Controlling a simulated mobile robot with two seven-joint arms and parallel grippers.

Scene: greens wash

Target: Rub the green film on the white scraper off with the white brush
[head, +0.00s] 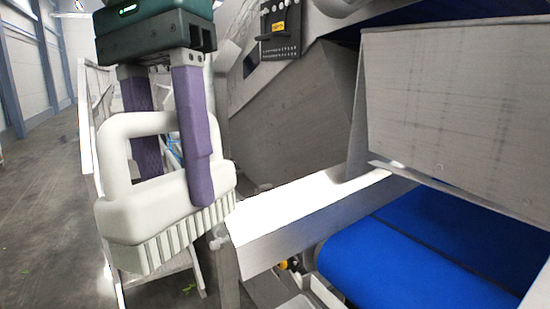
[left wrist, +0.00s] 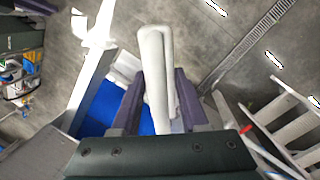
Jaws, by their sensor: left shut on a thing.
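The white brush (head: 155,218) hangs in the left of the head view, bristles down, with a looped handle. My left gripper (head: 174,188), with purple fingers, is shut on its handle. In the left wrist view the white brush (left wrist: 155,62) stands between the purple fingers (left wrist: 160,105). I see no clear green film on the plate's visible faces. My right gripper is not in view.
A blue belt (head: 400,260) runs below and right of the plate. A large grey metal panel (head: 460,110) stands above it. A control panel (head: 280,28) is at the top. Grey floor (head: 40,220) is open at the left, beside a pale metal frame.

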